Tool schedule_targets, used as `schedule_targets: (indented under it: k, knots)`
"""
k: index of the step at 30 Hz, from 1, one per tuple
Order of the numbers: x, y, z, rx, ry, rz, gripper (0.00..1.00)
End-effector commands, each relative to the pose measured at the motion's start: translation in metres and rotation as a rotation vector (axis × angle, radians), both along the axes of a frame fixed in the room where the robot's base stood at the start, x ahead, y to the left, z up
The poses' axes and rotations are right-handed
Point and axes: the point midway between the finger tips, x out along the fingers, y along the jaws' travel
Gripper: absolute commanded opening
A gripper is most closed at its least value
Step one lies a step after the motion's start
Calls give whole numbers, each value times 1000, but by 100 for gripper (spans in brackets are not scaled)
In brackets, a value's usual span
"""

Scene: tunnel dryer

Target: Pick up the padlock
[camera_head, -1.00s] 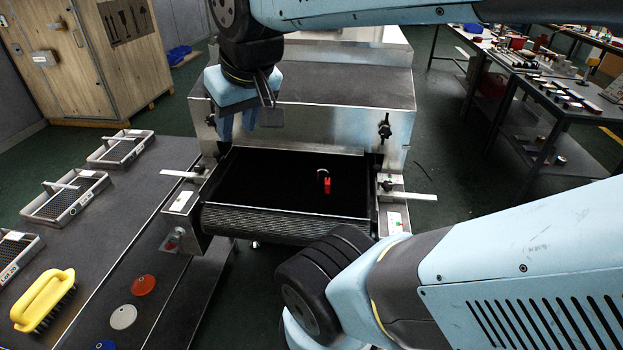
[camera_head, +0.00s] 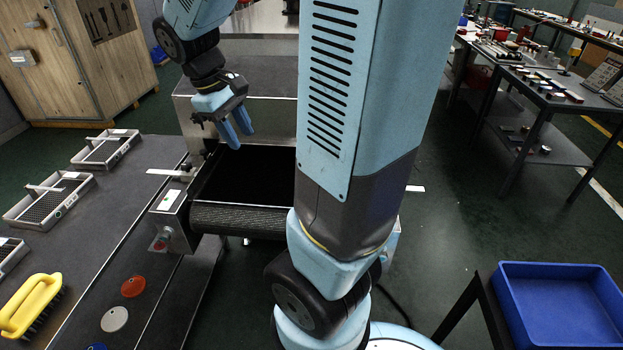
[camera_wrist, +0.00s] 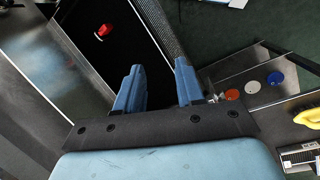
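The padlock (camera_wrist: 104,31) shows in the wrist view as a small red body with a pale shackle, lying on the black conveyor belt (camera_wrist: 135,50). In the head view my arm hides the padlock; part of the belt (camera_head: 250,178) shows left of the arm. My gripper (camera_head: 240,137) hangs over the left part of the belt, near the dryer's front. In the wrist view its two blue fingers (camera_wrist: 160,66) are apart with nothing between them. The padlock is beyond the fingers, up and to the left in that view.
A bench (camera_head: 118,235) on the left holds wire-mesh trays (camera_head: 105,148), a yellow-handled brush (camera_head: 30,305) and coloured discs (camera_head: 133,287). The metal dryer housing (camera_head: 265,120) stands behind the belt. A blue bin (camera_head: 560,310) is at lower right, with tool-laden tables (camera_head: 555,95) behind.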

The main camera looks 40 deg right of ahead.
Motion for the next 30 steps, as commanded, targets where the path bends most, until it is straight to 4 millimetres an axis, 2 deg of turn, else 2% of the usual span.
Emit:
schedule_targets:
  k: [15, 30]
  knots:
    - [49, -52, -81, -199, 479, 174, 38]
    - [82, -98, -161, -395, 954, 345, 38]
